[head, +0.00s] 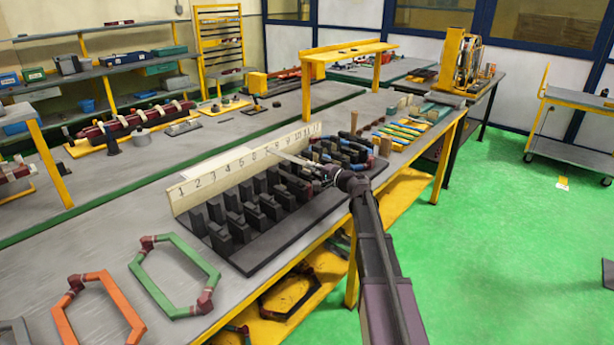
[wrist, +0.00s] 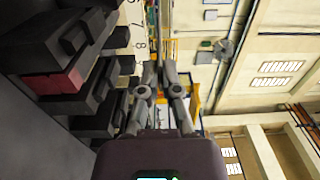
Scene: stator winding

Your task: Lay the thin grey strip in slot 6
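The thin grey strip (head: 288,157) is a narrow pale bar.
Dark, blue and red coil pieces (head: 345,150) fill the teeth at the right. A green hexagonal coil (head: 157,286) and an orange one (head: 66,325) lie at the front left. A yellow shelf frame (head: 306,92) stands behind.

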